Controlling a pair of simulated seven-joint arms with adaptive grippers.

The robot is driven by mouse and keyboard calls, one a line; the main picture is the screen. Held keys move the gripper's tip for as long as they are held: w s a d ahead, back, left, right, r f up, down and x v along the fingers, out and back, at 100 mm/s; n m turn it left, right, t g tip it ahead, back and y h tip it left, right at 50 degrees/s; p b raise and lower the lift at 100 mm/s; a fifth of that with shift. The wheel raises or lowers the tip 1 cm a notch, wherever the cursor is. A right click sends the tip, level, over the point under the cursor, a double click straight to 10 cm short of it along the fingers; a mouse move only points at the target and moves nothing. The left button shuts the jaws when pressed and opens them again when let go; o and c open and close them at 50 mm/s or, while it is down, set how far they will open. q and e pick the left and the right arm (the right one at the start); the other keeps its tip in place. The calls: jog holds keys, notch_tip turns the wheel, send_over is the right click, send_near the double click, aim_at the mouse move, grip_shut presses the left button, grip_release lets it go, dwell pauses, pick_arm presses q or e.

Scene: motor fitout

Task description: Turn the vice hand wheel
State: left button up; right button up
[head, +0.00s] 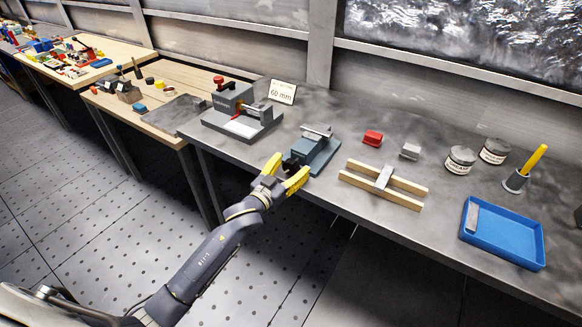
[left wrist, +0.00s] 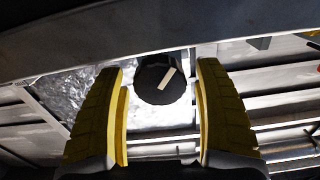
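The blue-grey vice (head: 316,153) stands at the front edge of the grey bench in the head view. Its hand wheel (left wrist: 162,84) is a dark round disc with a pale bar mark, seen face-on in the left wrist view. The mark leans to the upper right. My left gripper (head: 289,166) is open at the front of the vice. In the left wrist view its yellow fingers (left wrist: 161,66) stand on either side of the wheel, with a gap on each side. In the head view the fingers partly hide the wheel. My right gripper is not in view.
A grey fixture (head: 238,110) and a "60 mm" sign (head: 282,92) stand left of the vice. Right are wooden rails (head: 408,186), a red block (head: 372,138), a grey block (head: 410,151), tins (head: 459,161) and a blue tray (head: 525,253). The bench underside overhangs the wrist view.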

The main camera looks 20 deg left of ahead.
pick_arm(q)
jog(key=c, duration=1.2)
jog(key=shift+o, duration=0.2)
jog(key=shift+m, duration=0.8)
jog(key=shift+r, duration=0.1)
jog(key=o, duration=1.3)
jog(key=shift+v, duration=6)
